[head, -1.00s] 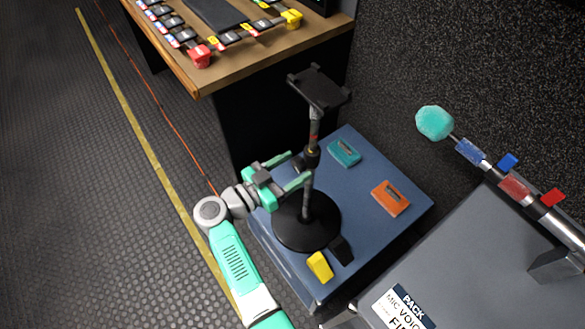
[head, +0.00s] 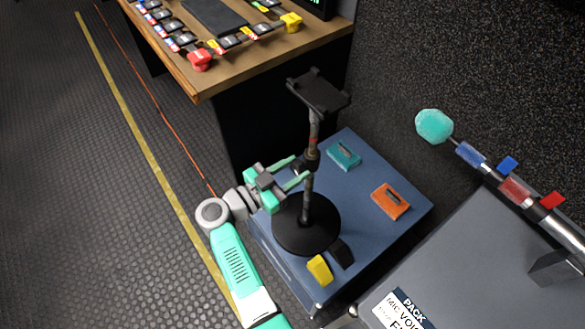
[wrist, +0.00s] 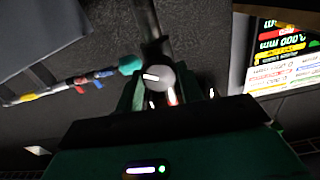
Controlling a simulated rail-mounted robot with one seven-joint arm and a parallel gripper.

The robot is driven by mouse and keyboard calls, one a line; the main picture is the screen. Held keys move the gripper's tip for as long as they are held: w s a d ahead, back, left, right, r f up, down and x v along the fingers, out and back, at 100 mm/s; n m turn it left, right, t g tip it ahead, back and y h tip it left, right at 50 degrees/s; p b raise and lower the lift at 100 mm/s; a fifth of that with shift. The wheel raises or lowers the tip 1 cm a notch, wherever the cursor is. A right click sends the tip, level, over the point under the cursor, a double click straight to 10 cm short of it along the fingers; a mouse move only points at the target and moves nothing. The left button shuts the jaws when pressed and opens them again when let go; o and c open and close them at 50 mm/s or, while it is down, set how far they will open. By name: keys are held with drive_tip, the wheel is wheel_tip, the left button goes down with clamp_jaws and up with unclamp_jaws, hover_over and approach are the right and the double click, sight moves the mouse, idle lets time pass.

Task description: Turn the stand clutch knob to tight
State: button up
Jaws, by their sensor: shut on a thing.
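The stand (head: 308,200) is a dark pole on a round black base, with a flat black plate on top. Its clutch is a black collar (head: 312,160) midway up the pole, with the knob (head: 299,166) on its left side. My gripper (head: 300,168) reaches in from the left, its green fingers shut on the knob. In the wrist view the grey round knob (wrist: 156,78) shows between the fingers, its white pointer line lying nearly level. A red mark and small white marks show just below it; their lettering cannot be read. The fingertips are partly hidden.
The stand is on a blue case (head: 375,235) with a teal box (head: 344,154), an orange box (head: 391,201), a yellow block (head: 320,269) and a black block (head: 341,252). A wooden desk (head: 215,85) is behind. A grey case (head: 480,255) stands at right.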

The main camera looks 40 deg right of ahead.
drive_tip(key=m, duration=0.8)
drive_tip(key=shift+f, duration=0.1)
drive_tip(key=m+b, duration=0.1)
drive_tip(key=m, duration=0.2)
drive_tip(key=shift+s+m, duration=0.1)
drive_tip(key=shift+m, duration=0.2)
drive_tip(key=m+b, duration=0.1)
drive_tip(key=m, duration=0.2)
drive_tip(key=shift+f+m+b, duration=0.15)
drive_tip(key=shift+m+b, duration=0.15)
drive_tip(key=shift+b, duration=0.1)
drive_tip(key=m+b, duration=0.2)
drive_tip(key=m, duration=0.1)
drive_tip(key=shift+m, duration=0.4)
drive_tip(key=m+b, duration=0.2)
drive_tip(key=m, duration=0.1)
drive_tip(key=shift+m, duration=0.3)
drive_tip(key=m, duration=0.3)
drive_tip(key=shift+b, duration=0.35)
drive_tip(key=shift+m, duration=2)
